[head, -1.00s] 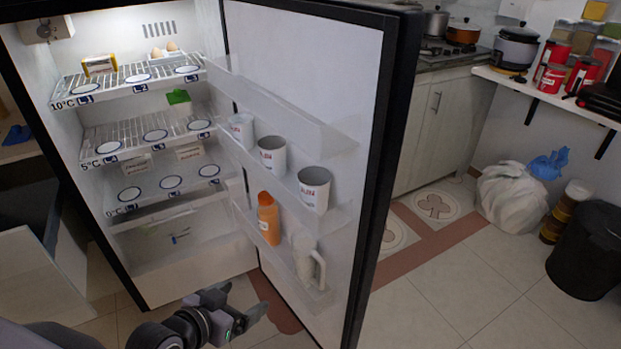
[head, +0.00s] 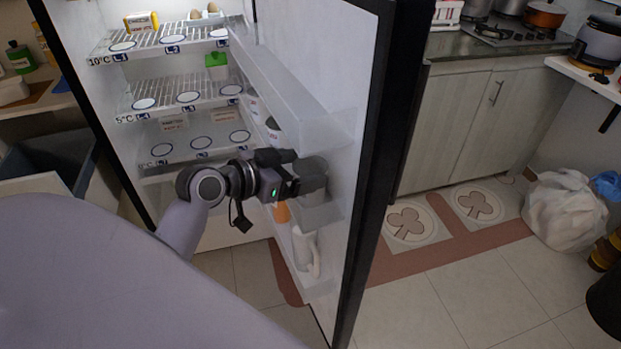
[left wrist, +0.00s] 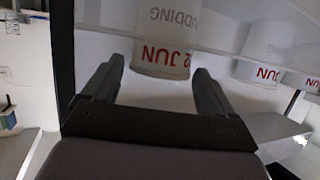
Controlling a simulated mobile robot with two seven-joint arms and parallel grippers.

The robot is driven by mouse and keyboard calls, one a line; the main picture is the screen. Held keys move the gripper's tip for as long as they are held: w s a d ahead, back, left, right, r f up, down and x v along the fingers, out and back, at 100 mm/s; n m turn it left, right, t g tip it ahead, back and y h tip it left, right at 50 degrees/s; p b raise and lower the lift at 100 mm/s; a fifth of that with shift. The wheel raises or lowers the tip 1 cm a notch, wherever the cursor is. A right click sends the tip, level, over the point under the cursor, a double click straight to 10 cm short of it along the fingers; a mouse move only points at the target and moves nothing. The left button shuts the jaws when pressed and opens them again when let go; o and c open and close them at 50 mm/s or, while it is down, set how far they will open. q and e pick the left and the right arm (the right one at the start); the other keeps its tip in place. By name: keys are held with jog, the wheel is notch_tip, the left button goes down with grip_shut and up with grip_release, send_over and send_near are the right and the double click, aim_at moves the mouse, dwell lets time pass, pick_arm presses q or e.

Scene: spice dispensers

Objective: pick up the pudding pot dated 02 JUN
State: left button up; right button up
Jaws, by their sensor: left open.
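A white pudding pot (left wrist: 163,45) shows upside down in the left wrist view, with "PUDDING" in grey and "2 JUN" in red; the digit before the 2 is hidden. My left gripper (left wrist: 158,70) is open, its fingers on either side of this pot's near end; I cannot tell if they touch it. In the head view the left gripper (head: 298,174) is at the fridge door shelf, and the nearest pot (head: 314,170) is partly hidden by it. A second pot (left wrist: 262,55) and a third (left wrist: 306,82) show "JUN", their day numbers not readable. My right gripper is not in view.
The open fridge door (head: 352,190) stands just right of the gripper. A clear door shelf wall (head: 290,85) lies above the pots. An orange bottle (head: 282,213) and a white jug (head: 304,250) stand on the lower door shelf. Fridge shelves lie to the left.

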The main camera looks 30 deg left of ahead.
pick_arm(q)
jog(key=shift+x, duration=1.45)
jog(key=c, duration=0.9)
jog(key=shift+r, duration=0.1)
